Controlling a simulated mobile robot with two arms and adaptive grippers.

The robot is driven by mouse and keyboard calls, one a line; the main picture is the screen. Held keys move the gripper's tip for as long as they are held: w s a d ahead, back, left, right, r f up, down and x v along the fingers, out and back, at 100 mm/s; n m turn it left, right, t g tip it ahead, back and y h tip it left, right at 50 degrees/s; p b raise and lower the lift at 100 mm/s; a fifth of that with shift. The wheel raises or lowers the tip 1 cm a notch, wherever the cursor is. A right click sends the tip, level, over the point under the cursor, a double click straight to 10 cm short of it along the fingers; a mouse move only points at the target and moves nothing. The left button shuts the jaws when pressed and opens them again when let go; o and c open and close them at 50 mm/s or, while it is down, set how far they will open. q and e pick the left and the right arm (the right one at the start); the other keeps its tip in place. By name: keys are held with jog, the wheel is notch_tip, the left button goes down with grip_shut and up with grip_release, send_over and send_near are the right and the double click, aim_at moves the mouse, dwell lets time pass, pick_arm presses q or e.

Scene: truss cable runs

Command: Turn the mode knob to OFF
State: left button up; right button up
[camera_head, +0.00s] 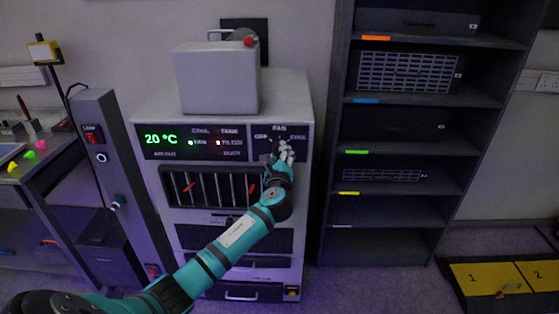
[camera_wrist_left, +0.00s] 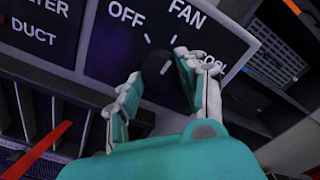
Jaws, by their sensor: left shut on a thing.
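The mode knob (camera_wrist_left: 157,64) is a dark round knob on a black panel (camera_wrist_left: 107,50). In the left wrist view the panel reads OFF at upper left, FAN above and COOL to the right, partly covered by a finger. My left gripper (camera_wrist_left: 158,68) has one finger on each side of the knob and is shut on it. In the head view my left gripper (camera_head: 280,149) hides most of the knob. My right gripper is not in view.
The white machine (camera_head: 290,92) has a display reading 20 °C (camera_head: 160,139) and a slotted bay (camera_head: 210,188) below. A grey box (camera_head: 217,80) sits on top. A dark shelf rack (camera_head: 395,215) stands at the right, and a post with a lamp switch (camera_head: 100,140) at the left.

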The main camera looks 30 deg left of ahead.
pick_arm(q)
jog(key=n+b, duration=0.5)
jog(key=n, duration=0.6)
dwell(0.6)
jog(key=o, duration=1.1)
jog(key=shift+o, duration=0.2)
jog(key=shift+r, duration=0.1)
jog(key=v, duration=1.2)
